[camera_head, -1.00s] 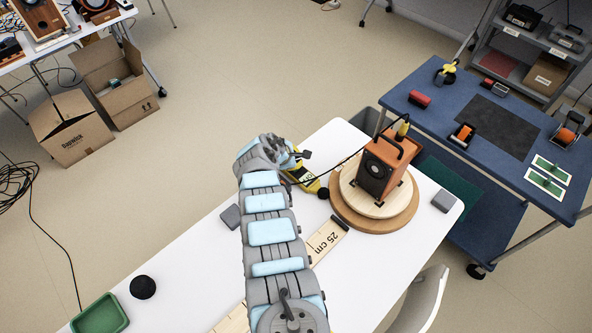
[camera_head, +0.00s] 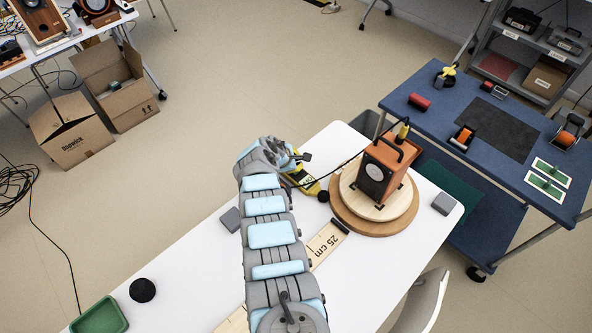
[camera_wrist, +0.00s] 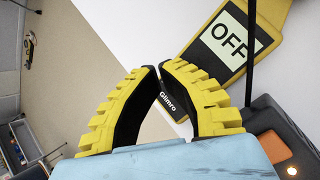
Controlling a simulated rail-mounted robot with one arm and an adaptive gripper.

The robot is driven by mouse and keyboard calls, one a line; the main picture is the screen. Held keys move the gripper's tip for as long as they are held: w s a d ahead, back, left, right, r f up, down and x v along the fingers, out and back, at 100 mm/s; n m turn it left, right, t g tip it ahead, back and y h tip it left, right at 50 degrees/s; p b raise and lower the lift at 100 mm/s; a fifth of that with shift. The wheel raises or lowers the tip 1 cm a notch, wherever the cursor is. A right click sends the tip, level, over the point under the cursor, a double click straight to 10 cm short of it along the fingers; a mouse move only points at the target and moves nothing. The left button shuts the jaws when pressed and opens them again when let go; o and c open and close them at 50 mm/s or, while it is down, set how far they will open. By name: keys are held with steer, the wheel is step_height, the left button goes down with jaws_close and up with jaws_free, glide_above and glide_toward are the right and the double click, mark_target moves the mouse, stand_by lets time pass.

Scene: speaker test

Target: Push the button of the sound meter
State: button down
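The yellow sound meter (camera_head: 308,186) lies on the white table beside the turntable, partly behind my arm. In the wrist view the sound meter (camera_wrist: 196,57) shows a pale display reading OFF and a dark area marked "Glimro" between my fingers. My gripper (camera_wrist: 157,68) has yellow ribbed fingers whose tips come together, with nothing seen held. The tips appear in front of the meter, below and left of its display. I cannot tell whether they touch it. The button is not visible; the fingers may cover it. In the head view my gripper (camera_head: 293,160) is small beside the meter.
A wooden speaker (camera_head: 386,166) stands on a round turntable (camera_head: 345,213) to the right, with a black cable near my gripper.

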steer(key=shift+f, duration=0.1)
stand_by(0.3)
steer(key=shift+f+b, duration=0.3)
steer(key=shift+f+b, duration=0.4)
steer(key=shift+f, duration=0.2)
stand_by(0.8)
steer(key=shift+r, duration=0.15)
steer(key=shift+r+p, duration=0.9)
steer(key=shift+p, duration=0.2)
step_height(320, 180, up, 6)
steer(key=p, duration=0.6)
steer(key=shift+f, duration=0.1)
